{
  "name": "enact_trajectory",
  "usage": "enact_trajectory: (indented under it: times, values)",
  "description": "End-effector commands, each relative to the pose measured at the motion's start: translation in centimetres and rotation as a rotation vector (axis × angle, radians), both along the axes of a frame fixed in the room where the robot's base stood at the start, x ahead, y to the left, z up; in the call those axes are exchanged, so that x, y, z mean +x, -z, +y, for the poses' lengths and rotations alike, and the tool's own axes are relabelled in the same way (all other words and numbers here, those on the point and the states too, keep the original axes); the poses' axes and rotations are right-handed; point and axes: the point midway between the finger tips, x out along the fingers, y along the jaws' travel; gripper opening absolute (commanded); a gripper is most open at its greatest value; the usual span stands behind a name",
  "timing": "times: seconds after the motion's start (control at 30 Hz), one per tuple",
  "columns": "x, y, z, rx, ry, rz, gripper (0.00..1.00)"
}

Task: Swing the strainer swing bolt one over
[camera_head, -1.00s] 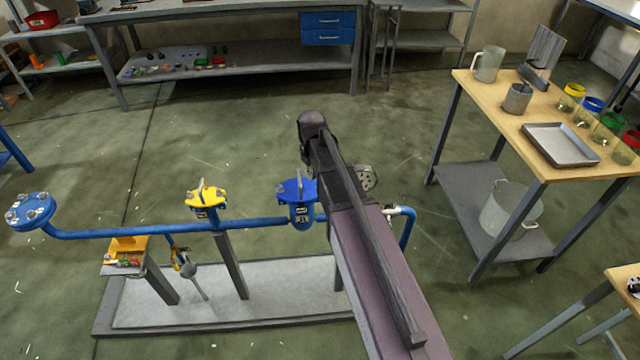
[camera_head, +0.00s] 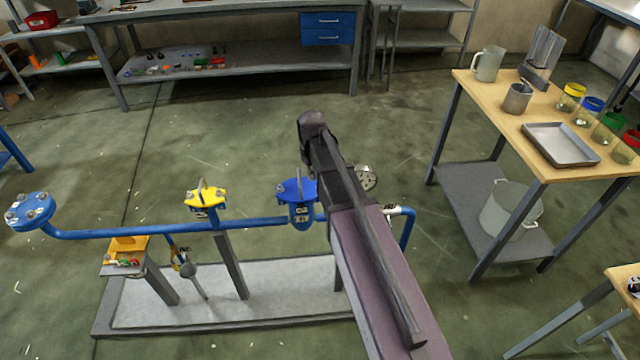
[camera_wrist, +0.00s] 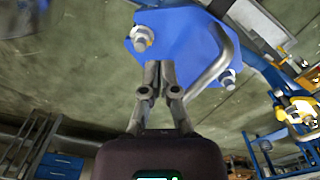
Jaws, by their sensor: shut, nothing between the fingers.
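The blue strainer (camera_head: 297,190) stands on the blue pipe in the head view, left of my arm. Its blue cover (camera_wrist: 185,28) fills the top of the wrist view. One swing bolt (camera_wrist: 142,39) with a pale nut shows at the cover's left edge; another bolt (camera_wrist: 228,80) shows at its lower right. I cannot tell which is bolt one.
A yellow-topped fitting (camera_head: 206,199) and a blue flange (camera_head: 30,210) stand left along the pipe (camera_head: 140,231). A gauge (camera_head: 367,178) is just right of my arm. A wooden-topped table (camera_head: 500,110) with vessels and a tray (camera_head: 560,145) stands right. The floor behind the pipe is clear.

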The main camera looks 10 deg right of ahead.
Motion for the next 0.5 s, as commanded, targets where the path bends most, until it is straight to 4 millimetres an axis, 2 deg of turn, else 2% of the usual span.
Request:
enact_trajectory:
  times: [0.5]
  values:
    - [0.0,2.3,0.0,0.000,0.000,0.000,0.00]
